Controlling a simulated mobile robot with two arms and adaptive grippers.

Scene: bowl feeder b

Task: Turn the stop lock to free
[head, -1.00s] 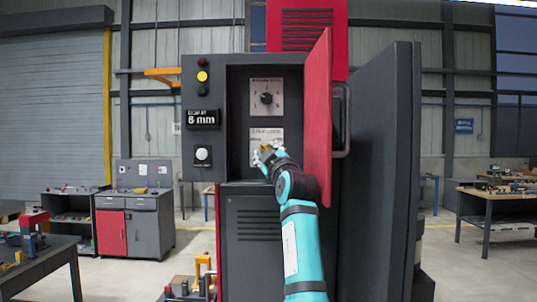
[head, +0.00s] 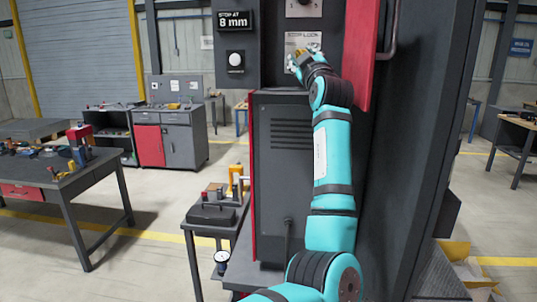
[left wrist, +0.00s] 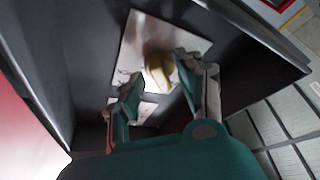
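The stop lock is a yellow knob (left wrist: 158,72) on a pale plate, marked STOP LOCK (head: 301,39) in the head view, inside the open recess of a dark cabinet. My left gripper (left wrist: 157,67) is open, with one finger on each side of the knob. A gap shows around the knob, and I cannot tell whether either finger touches it. In the head view my left gripper (head: 304,58) covers most of the lower plate, so the lock's pointing direction is hard to read. My right gripper is not in view.
A red door (head: 360,55) stands open just right of my arm. Above the lock is a second plate with a dial (head: 303,4), cut off by the frame. A display (head: 234,20) reads STOP AT 8 mm, above a white button (head: 236,58). A small side table (head: 213,215) stands lower left.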

